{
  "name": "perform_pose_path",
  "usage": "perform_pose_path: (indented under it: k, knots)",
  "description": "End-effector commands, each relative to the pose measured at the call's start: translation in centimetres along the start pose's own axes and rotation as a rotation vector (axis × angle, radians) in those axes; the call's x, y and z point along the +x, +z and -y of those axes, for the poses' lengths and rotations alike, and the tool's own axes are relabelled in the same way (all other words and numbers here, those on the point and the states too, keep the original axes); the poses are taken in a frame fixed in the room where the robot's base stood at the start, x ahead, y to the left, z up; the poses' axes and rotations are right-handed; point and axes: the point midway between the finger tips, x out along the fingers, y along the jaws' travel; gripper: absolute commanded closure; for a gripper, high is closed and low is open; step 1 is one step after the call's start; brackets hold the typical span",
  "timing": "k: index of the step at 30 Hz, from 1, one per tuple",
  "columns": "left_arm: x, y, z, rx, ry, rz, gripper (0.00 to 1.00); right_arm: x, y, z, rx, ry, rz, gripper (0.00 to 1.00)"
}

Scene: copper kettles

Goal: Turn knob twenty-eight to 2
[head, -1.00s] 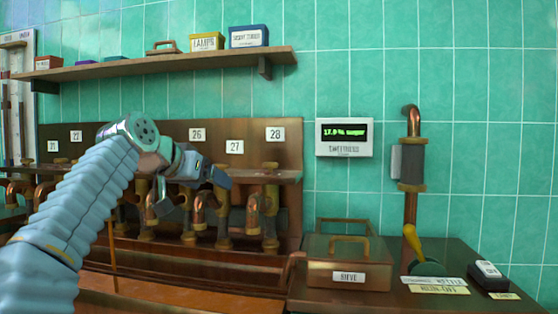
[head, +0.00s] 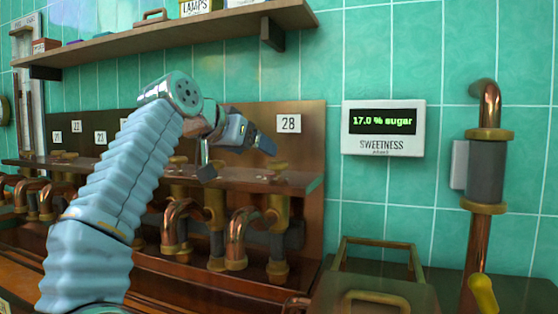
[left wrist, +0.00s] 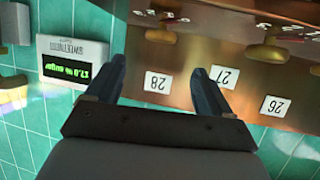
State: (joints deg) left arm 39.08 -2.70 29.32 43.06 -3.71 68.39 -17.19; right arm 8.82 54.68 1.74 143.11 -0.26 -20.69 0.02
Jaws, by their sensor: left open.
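The label 28 (head: 288,124) is on the brown back panel, at its right end. Below it a brass knob (head: 278,168) stands on the ledge. My left gripper (head: 238,158) is open and empty, up and left of this knob and apart from it. In the left wrist view, which is upside down, label 28 (left wrist: 157,83) shows between the two fingers. The brass knob twenty-eight (left wrist: 160,36) lies beyond the fingertips, with small dial marks beside it that I cannot read clearly. My right gripper is in neither view.
A second knob (left wrist: 266,54) stands by label 27 (left wrist: 226,77). Copper pipes (head: 240,235) hang under the ledge (head: 235,182). A sweetness display (head: 383,128) reads 17.0 % sugar. A shelf (head: 160,48) runs above my arm. A lidded box (head: 372,290) stands at the lower right.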

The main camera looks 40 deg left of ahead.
Motion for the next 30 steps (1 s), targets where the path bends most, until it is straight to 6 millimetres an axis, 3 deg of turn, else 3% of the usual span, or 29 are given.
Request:
perform_pose_path:
  k: [6,13,18,26,30]
  knots:
    - [5.3,-0.1,0.0,-0.001,0.002,0.003,0.18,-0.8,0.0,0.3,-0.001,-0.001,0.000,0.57]
    - [9.3,-0.1,0.0,-0.001,0.002,0.002,0.18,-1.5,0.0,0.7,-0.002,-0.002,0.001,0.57]
    - [10.5,-0.1,0.0,0.000,0.001,0.000,0.18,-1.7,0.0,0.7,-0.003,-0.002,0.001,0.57]
    - [10.7,0.0,0.0,0.000,0.000,0.000,0.18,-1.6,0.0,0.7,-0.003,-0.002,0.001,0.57]
    - [10.7,0.0,0.0,0.000,0.000,0.000,0.36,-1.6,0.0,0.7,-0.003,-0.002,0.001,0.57]
